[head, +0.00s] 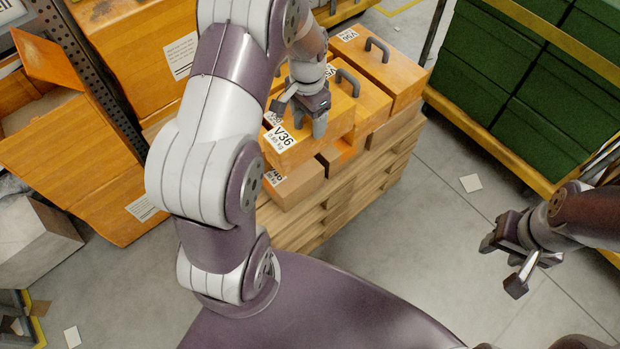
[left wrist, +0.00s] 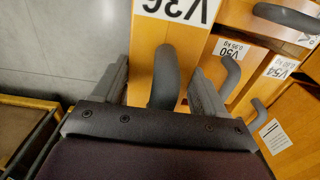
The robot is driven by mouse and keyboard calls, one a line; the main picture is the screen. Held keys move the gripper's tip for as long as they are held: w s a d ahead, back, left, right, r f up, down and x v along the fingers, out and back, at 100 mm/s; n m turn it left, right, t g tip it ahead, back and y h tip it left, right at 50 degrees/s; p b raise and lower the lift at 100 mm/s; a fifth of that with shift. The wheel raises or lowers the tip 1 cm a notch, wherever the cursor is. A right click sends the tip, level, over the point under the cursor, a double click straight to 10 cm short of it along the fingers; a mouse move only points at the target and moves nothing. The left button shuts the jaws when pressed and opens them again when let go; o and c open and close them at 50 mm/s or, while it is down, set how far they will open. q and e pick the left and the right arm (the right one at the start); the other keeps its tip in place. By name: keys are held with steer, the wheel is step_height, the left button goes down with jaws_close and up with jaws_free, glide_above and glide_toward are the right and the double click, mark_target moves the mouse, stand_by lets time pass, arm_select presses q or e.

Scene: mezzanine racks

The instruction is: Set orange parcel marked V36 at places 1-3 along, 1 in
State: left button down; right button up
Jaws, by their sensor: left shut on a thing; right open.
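The orange parcel marked V36 (head: 318,143) is at the near end of a group of orange parcels on a wooden pallet stack. My left gripper (head: 299,107) is above it, shut on its dark handle. In the left wrist view the handle (left wrist: 165,78) stands between the two fingers, with the V36 label (left wrist: 180,8) upside down at the top. A lower parcel with a partly hidden label (head: 297,187) is just below V36; I cannot tell whether they touch. My right gripper (head: 513,257) is open and empty over the floor at the right.
Other orange parcels with handles (head: 385,78) stand close behind V36 on the pallets (head: 335,210). Green boxes (head: 515,100) fill a yellow-edged rack at the right. Large orange cartons (head: 95,165) stand at the left.

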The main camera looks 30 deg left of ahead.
arm_select(q)
steer(key=b, duration=0.1)
steer(key=f+b, duration=0.1)
steer(key=b, duration=0.1)
steer(key=shift+s+a, duration=0.1)
steer(key=shift+s, duration=0.1)
steer(key=shift+s+b, duration=0.1)
steer(key=shift+b, duration=0.25)
step_height(320, 180, down, 9)
steer(key=shift+r+b, duration=0.15)
steer(key=shift+b, duration=1.05)
steer(key=shift+f, duration=0.25)
steer(key=shift+r, duration=0.1)
arm_select(e)
step_height(320, 180, down, 8)
steer(key=shift+s+a, duration=0.15)
steer(key=shift+s, duration=0.1)
arm_select(q)
steer(key=shift+c, duration=1.7)
jaws_free()
steer(key=shift+f, duration=0.2)
